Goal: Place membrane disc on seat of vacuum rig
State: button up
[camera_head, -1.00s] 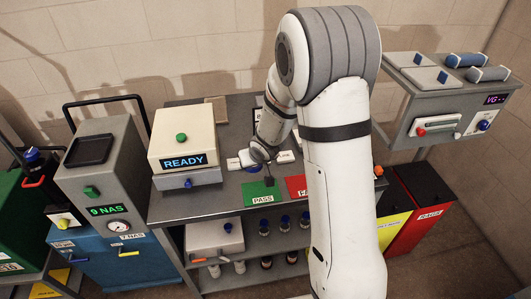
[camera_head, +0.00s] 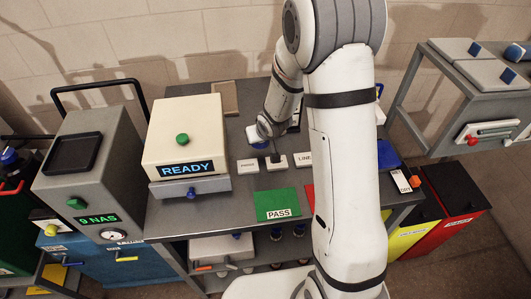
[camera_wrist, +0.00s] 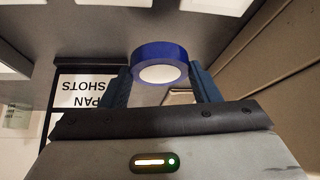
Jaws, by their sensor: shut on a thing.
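My gripper (camera_wrist: 161,78) is shut on a short round piece with a blue rim and a white face (camera_wrist: 160,73), seen between the two blue fingers in the wrist view. I cannot tell for sure that this is the membrane disc. In the head view my gripper (camera_head: 262,140) is low over the back-middle of the grey bench, behind a row of small white labelled blocks. A little blue shows just under it. I cannot make out a vacuum rig seat on this bench; my arm hides part of it.
The cream box reading READY (camera_head: 186,140) stands left of my gripper. A green PASS mat (camera_head: 277,205) lies in front. A grey stand with handled plates (camera_head: 470,75) is at the right. Yellow and red bins (camera_head: 455,200) stand below it. A brown block (camera_head: 224,97) lies behind.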

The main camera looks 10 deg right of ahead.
aim_at(261, 153)
jog(key=shift+s+f+b, duration=0.1)
jog(key=shift+f+b, duration=0.3)
jog(key=shift+f, duration=1.8)
jog(key=shift+f, duration=0.25)
jog(key=o, duration=1)
jog(key=shift+r, duration=0.1)
jog(key=shift+r, duration=0.15)
